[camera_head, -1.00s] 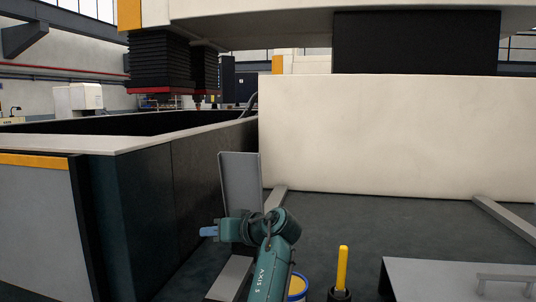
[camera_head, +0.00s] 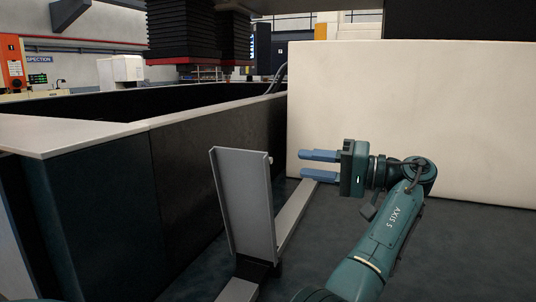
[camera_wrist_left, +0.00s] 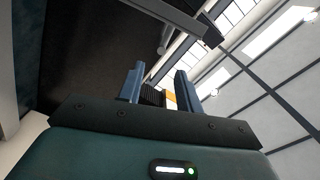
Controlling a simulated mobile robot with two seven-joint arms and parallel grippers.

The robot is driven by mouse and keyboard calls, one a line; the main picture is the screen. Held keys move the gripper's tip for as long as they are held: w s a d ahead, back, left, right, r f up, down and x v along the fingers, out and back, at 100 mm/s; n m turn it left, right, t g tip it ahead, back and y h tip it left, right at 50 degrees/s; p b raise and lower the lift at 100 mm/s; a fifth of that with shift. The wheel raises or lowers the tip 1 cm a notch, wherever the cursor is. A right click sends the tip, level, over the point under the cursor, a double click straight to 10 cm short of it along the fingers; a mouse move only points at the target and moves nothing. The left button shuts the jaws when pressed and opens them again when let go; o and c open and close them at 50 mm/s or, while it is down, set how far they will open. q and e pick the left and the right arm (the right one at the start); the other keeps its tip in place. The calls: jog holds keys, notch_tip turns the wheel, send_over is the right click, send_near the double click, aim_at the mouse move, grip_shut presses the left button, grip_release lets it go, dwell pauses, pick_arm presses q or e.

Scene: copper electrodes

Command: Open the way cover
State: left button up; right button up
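A grey flanged panel (camera_head: 243,205), which looks like the way cover, stands nearly upright above a low grey rail in the head view. A small round knob (camera_head: 270,158) shows at its upper right edge. My left gripper (camera_head: 304,165) is to the right of the panel near its top, with its blue fingers pointing left. The fingers are apart, with nothing between them, and I see a gap between them and the panel. The wrist view also shows the left gripper (camera_wrist_left: 159,85) open. A grey bar crosses the top of that view; I cannot tell what it is. My right gripper is not in view.
A dark-walled tank with a pale rim (camera_head: 75,138) stands left of the panel. A large cream block (camera_head: 450,120) stands behind my gripper. Black bellows (camera_head: 182,35) hang above the tank. The dark floor at the lower right looks clear.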

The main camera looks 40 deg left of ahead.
aim_at(253, 158)
pick_arm(q)
jog(key=b+x, duration=0.3)
jog(key=x, duration=1)
jog(key=shift+s, duration=0.15)
jog(key=shift+c, duration=0.3)
grip_shut()
